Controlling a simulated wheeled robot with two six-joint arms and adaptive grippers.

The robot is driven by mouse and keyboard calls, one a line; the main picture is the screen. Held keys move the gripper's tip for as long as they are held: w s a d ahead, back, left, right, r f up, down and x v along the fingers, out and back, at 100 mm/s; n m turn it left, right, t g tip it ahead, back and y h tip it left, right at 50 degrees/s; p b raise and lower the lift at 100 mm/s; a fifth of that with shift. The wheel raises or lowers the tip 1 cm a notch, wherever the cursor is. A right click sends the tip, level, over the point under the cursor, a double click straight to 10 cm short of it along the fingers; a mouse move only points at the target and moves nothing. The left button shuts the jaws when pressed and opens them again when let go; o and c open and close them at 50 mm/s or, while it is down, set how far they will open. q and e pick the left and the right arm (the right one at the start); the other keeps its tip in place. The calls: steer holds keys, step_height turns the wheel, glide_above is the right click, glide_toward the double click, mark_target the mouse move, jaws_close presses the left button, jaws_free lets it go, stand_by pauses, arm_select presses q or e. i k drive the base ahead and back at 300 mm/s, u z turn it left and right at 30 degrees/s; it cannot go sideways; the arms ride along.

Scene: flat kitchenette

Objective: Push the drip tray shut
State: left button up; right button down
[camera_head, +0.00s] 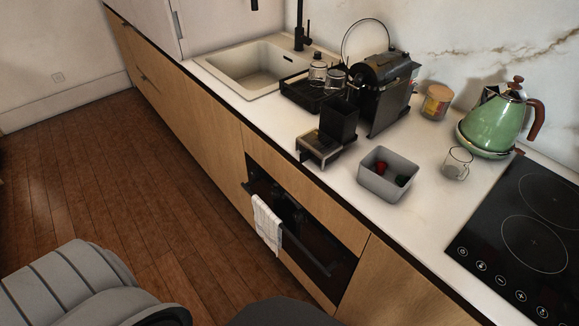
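The black coffee machine (386,92) stands on the white counter against the back wall. Its drip tray (318,150), dark with a lighter metal rim, sticks out in front of the machine toward the counter's front edge. A black box-shaped container (339,119) stands upright at the tray's machine side and hides part of it. I cannot tell whether the tray touches the machine body. Neither of my grippers shows; only grey parts of my own body are in the lower left and at the bottom.
A grey bin (387,185) with small red and dark items stands right of the tray, with a glass cup (457,163) beyond. A black rack (301,90) with glassware and the sink (258,72) lie left. A green kettle (492,127) and cooktop (524,240) are right.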

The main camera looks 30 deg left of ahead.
mark_target(314, 144)
steer(key=u, duration=0.95)
steer(key=i, duration=0.45)
steer(key=z, duration=0.1)
